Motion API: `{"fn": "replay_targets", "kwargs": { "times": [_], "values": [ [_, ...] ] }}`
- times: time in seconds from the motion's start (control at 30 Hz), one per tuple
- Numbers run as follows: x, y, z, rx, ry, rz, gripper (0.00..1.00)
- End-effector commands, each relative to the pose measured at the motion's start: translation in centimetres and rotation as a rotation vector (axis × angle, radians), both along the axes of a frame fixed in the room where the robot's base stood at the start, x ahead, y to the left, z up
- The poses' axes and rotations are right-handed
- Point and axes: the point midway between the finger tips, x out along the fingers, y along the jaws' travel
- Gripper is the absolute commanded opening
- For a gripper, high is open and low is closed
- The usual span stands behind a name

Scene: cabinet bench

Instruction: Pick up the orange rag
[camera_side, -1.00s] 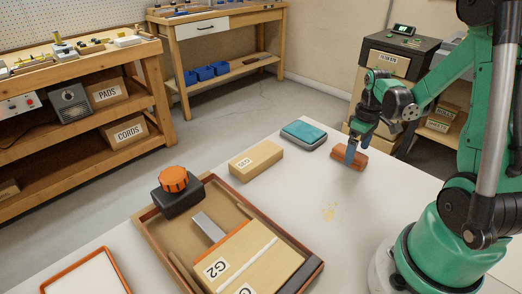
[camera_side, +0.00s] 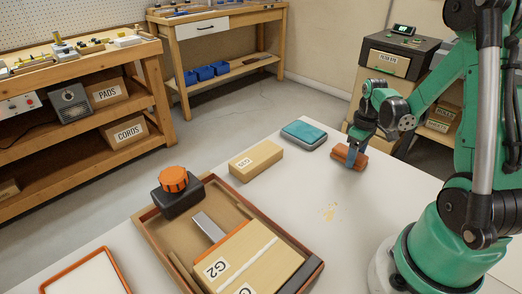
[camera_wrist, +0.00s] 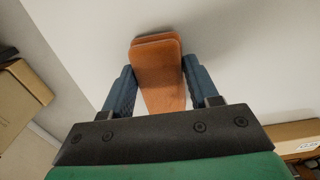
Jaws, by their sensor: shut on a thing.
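The orange rag (camera_side: 346,157), a folded brownish-orange pad, lies at the far right of the white table in the side view. My gripper (camera_side: 353,152) is above and around it, pointing down, with its blue fingers on the rag. In the wrist view the rag (camera_wrist: 156,62) shows between the two blue fingers of my gripper (camera_wrist: 158,70), one on each side. My gripper is shut on the rag. I see no clear gap between the rag and the tabletop; part of the rag is hidden by the fingers.
A teal-topped grey case (camera_side: 304,134) lies just left of the rag. A tan block (camera_side: 256,160) is farther left.

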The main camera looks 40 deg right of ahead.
Motion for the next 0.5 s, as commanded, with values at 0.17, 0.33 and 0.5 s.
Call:
{"fn": "replay_targets", "kwargs": {
  "times": [0.17,0.33,0.5],
  "values": [
    [0.0,0.0,0.3,0.000,0.000,0.000,0.04],
    [0.0,0.0,1.6,0.000,0.000,0.000,0.04],
    [0.0,0.0,5.0,0.000,0.000,0.000,0.04]
  ]
}}
